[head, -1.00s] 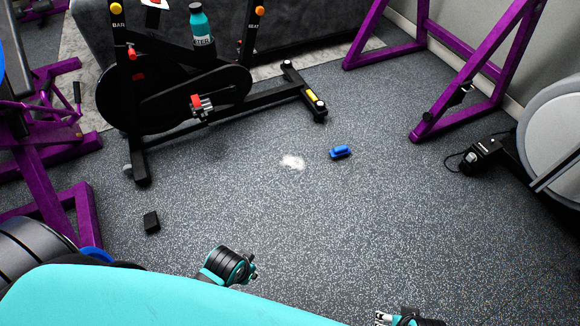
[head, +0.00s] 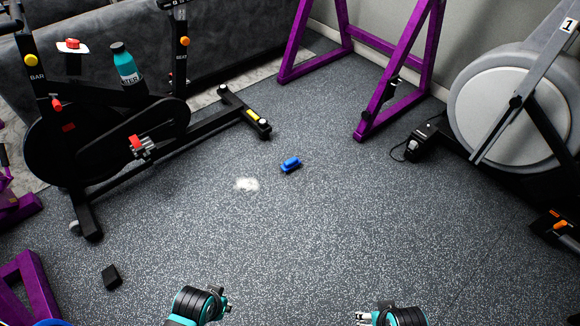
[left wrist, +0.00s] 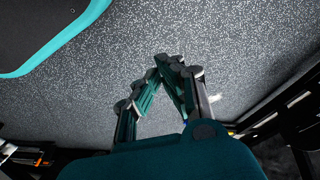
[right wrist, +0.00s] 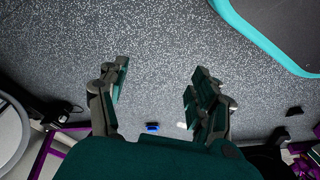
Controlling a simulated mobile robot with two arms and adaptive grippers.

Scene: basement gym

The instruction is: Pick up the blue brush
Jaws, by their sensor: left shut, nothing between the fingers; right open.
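The blue brush (head: 291,164) lies on the speckled grey floor, ahead of both grippers in the head view. It also shows small and far off between the fingers in the right wrist view (right wrist: 152,127). My left gripper (head: 222,300) is low in the head view, well short of the brush; its fingertips meet in the left wrist view (left wrist: 168,62) with nothing between them. My right gripper (head: 364,317) is at the bottom of the head view, also apart from the brush. Its fingers stand wide apart and empty in the right wrist view (right wrist: 158,75).
A white powdery patch (head: 247,184) lies left of the brush. An exercise bike (head: 110,130) stands at left, a purple rack (head: 385,95) behind, a rowing machine (head: 510,110) at right. A small black block (head: 111,277) lies at lower left. The floor between is clear.

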